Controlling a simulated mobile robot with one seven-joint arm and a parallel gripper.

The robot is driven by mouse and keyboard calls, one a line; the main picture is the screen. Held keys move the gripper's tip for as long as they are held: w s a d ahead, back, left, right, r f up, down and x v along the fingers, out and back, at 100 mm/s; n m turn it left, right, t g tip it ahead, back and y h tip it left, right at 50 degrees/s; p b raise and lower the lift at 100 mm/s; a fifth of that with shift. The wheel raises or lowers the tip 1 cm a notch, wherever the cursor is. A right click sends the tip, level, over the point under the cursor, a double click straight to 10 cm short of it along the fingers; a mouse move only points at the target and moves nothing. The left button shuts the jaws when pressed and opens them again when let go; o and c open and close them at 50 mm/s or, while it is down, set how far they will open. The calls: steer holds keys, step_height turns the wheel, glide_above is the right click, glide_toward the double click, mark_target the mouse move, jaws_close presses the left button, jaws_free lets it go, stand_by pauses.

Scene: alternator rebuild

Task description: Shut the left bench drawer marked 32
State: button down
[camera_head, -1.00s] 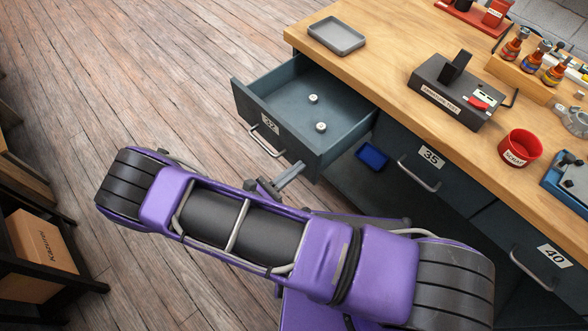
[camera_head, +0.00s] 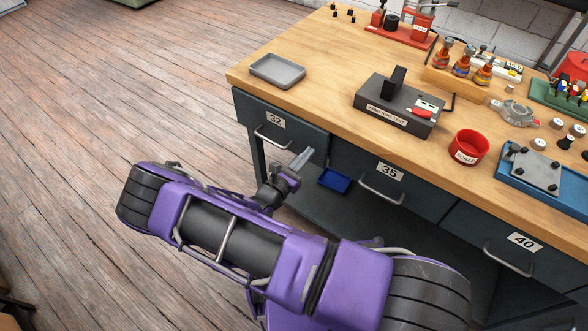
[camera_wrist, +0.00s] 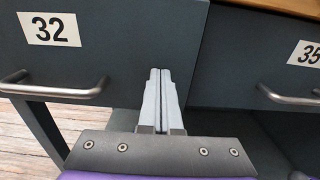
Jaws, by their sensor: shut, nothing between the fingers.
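My gripper (camera_head: 306,155) is shut and empty, at the right part of the drawer front. In the wrist view the closed fingers (camera_wrist: 160,72) point at the front, right of the handle, near its right edge. Whether the tips touch it I cannot tell. The drawer's inside is hidden.
Drawers 35 (camera_head: 372,170) and 40 (camera_head: 510,247) are shut, with protruding handles. A blue tray (camera_head: 334,180) lies on the lower shelf. The bench top (camera_head: 330,110) holds a grey tray (camera_head: 277,71), a tester box (camera_head: 398,107) and a red cup (camera_head: 469,147). Floor at left is clear.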

steer(key=x, duration=0.2)
steer(key=shift+w+d+r, duration=0.1)
steer(key=shift+w+d, duration=0.1)
steer(key=shift+w, duration=0.1)
stand_by(0.3)
